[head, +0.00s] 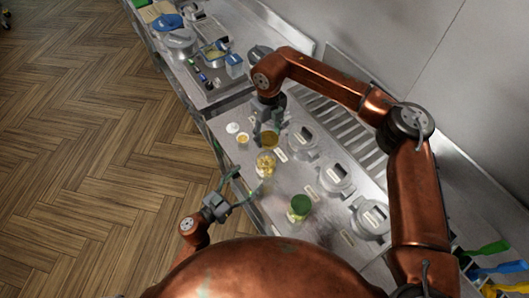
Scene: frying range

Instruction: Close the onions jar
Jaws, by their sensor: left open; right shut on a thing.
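An open glass jar with pale yellow pieces (265,165), which looks like the onions jar, stands on the steel counter (287,240). My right gripper (267,126) points down beyond the jar, shut on a gold-brown round lid (269,140). The lid is apart from the jar and appears just past its mouth in the picture; its exact height is unclear. My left gripper (245,182) is open and empty, close to the jar on its near left side. Whether its fingers touch the glass cannot be told.
A jar with a green lid (300,205) stands nearer on the counter. Small white-topped containers (232,128) stand left of the lid. Round steel covers (336,178) line the right side. A blue-topped container (234,65) and other items fill the far counter.

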